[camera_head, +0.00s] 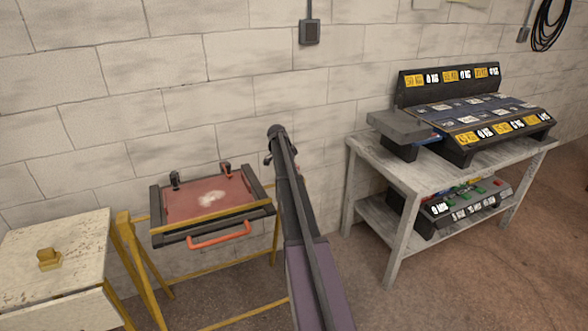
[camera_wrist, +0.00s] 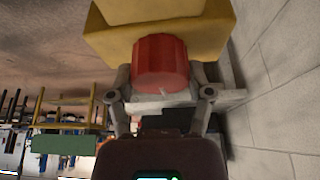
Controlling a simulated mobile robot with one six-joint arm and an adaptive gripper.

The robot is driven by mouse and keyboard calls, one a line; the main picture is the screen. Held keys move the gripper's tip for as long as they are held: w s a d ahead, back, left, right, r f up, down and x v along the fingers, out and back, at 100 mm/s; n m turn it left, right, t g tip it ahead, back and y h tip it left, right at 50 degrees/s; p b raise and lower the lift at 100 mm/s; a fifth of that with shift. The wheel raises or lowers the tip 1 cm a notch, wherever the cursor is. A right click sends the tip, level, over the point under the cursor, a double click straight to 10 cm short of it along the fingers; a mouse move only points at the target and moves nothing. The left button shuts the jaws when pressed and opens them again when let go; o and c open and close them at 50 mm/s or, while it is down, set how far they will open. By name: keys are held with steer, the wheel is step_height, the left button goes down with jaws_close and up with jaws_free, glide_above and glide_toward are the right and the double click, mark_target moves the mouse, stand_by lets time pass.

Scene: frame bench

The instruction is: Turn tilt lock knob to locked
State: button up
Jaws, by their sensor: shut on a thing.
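In the wrist view a red faceted knob (camera_wrist: 161,58) sits against a yellow block (camera_wrist: 105,36). My gripper (camera_wrist: 164,84) has one finger on each side of the knob and is shut on it. A small pale mark shows near the knob's lower edge. I cannot tell from it which setting the knob is at. In the head view my arm crosses the middle, and neither the knob nor the fingertips can be made out there. A tilted dark frame with a red panel (camera_head: 180,205) and an orange handle (camera_head: 219,236) rests on a yellow stand (camera_head: 127,232).
A worn pale table (camera_head: 75,240) with a small yellow block (camera_head: 49,259) stands at left. A grey shelf table (camera_head: 400,170) with labelled black racks (camera_head: 450,72) stands at right. A block wall (camera_head: 150,70) closes the back. Bare floor shows at lower right.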

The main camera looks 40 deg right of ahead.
steer(key=shift+s+m, duration=0.1)
steer(key=shift+m, duration=0.2)
steer(key=o, duration=1.1)
steer(key=shift+o, duration=0.2)
steer(key=shift+n, duration=0.4)
